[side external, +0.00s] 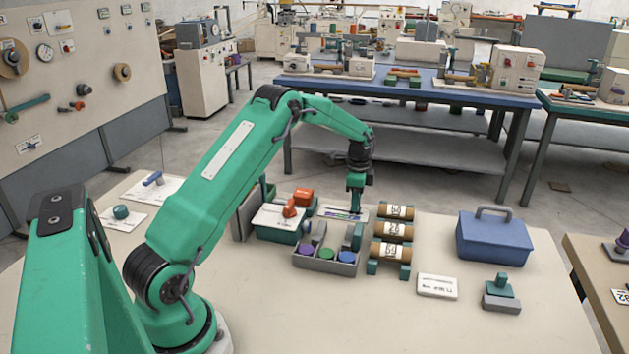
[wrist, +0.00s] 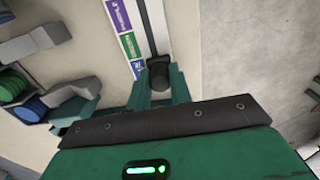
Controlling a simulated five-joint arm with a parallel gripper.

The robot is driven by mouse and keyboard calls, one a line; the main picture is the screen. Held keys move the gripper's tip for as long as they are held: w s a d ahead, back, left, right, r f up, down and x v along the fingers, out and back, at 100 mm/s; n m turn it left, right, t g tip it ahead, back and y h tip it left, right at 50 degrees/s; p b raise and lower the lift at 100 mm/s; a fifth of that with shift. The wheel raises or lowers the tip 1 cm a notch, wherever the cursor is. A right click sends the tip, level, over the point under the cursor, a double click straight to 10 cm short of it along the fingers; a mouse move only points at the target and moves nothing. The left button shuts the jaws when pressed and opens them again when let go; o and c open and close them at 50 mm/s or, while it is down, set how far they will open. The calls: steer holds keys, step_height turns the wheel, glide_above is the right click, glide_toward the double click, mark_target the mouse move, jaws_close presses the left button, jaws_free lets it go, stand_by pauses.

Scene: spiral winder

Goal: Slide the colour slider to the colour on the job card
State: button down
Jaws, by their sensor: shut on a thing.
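The colour slider is a pale panel (side external: 329,211) with a dark slot, lying flat on the bench behind the tray of coloured discs. In the wrist view its purple label (wrist: 117,14), green label (wrist: 130,45) and blue label (wrist: 138,68) run in a row beside the slot (wrist: 154,25). The black slider knob (wrist: 159,72) is beside the blue label, at the near end of the visible slot. My gripper (wrist: 158,88) is shut on the knob; it also shows in the side view (side external: 356,209), pointing down.
A grey tray (side external: 325,265) with purple, green and blue discs is just in front of the slider. A blue toolbox (side external: 494,238) is farther right. A teal box with an orange knob (side external: 283,224) is left.

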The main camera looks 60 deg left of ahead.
steer(key=shift+s+a, duration=1.15)
steer(key=shift+a, duration=0.05)
steer(key=c, duration=1.3)
jaws_free()
steer(key=shift+o, duration=0.2)
steer(key=shift+r, duration=0.1)
step_height(320, 180, up, 8)
steer(key=shift+d, duration=0.1)
